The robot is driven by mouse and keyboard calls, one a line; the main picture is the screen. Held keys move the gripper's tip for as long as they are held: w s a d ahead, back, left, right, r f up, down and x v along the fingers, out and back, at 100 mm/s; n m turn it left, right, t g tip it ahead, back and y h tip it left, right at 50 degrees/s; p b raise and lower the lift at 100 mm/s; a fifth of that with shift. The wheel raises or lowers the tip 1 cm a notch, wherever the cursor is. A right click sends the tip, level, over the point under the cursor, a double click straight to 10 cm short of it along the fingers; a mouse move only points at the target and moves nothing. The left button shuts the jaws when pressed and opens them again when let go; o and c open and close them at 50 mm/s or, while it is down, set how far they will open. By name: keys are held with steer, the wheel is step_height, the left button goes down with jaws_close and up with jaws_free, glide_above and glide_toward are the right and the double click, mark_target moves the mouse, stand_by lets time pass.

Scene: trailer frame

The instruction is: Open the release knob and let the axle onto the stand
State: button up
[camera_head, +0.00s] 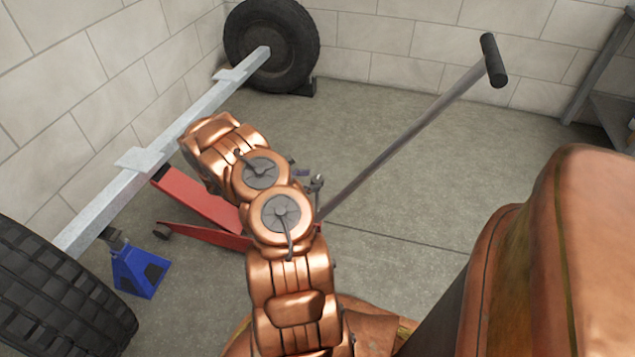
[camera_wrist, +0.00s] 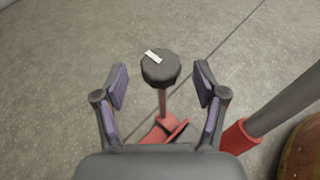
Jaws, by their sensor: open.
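The release knob (camera_wrist: 160,67) is a dark round cap with a white mark, on a reddish rod above the red jack (camera_wrist: 165,131). My gripper (camera_wrist: 161,84) is open, its purple-padded fingers on either side of the knob with gaps both sides. In the head view my arm hides the knob and part of the red jack (camera_head: 197,197). The jack's front end is under the grey axle (camera_head: 190,118). The blue stand (camera_head: 140,269) is upright on the floor below the axle's near end; I cannot tell whether its top touches the axle.
The jack's long handle (camera_head: 410,135) slants up to the right to a black grip (camera_head: 494,61); its lower part is close right of my gripper. A near tyre (camera_head: 55,290) and a far tyre (camera_head: 272,45) flank the axle. Block walls stand behind.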

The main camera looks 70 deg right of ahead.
mark_target(316, 180)
steer(key=shift+b+x, duration=0.35)
steer(key=shift+x, duration=1.3)
steer(key=shift+c, duration=0.4)
steer(key=c, duration=1.1)
steer(key=shift+o, duration=0.2)
